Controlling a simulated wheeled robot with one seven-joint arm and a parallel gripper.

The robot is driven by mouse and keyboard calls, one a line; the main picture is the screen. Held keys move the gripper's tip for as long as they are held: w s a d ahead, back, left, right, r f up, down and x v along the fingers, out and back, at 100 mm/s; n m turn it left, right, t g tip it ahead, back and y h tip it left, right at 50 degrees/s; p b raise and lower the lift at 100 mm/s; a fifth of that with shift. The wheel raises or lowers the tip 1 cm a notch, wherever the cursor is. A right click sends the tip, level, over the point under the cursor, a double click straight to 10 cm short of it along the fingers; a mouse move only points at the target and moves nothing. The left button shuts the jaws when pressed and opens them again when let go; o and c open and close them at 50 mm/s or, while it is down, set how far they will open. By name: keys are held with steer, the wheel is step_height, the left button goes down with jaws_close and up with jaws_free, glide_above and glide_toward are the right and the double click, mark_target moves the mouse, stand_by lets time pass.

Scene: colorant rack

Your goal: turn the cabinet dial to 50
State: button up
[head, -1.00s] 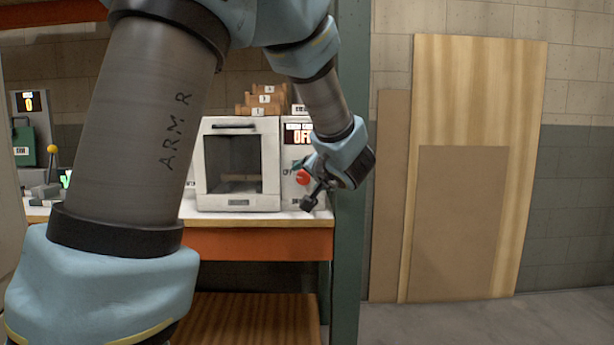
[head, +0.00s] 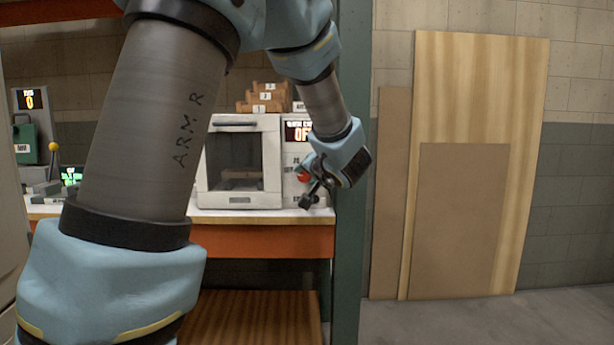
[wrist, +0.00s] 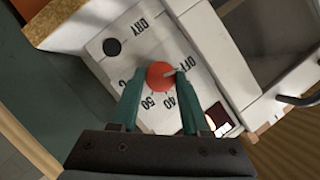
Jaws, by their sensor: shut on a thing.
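The cabinet (head: 240,124) is white with a dark window. Its red dial (head: 303,176) is on the right front panel, partly behind my gripper. In the wrist view the round red dial (wrist: 160,86) sits among the printed marks OFF, 40 and 50. A small pale mark on the dial's edge points toward OFF. My gripper (wrist: 160,76) has its two green fingers on either side of the dial, shut on it. In the head view my gripper (head: 306,179) is at the panel.
A dark round button (wrist: 112,46) sits near the DRY mark. A green post (head: 350,200) stands close right of the cabinet. Numbered brown blocks (head: 264,102) sit on top of the cabinet. The cabinet door handle (wrist: 300,99) is at the wrist view's right.

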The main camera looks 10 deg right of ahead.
jaws_close()
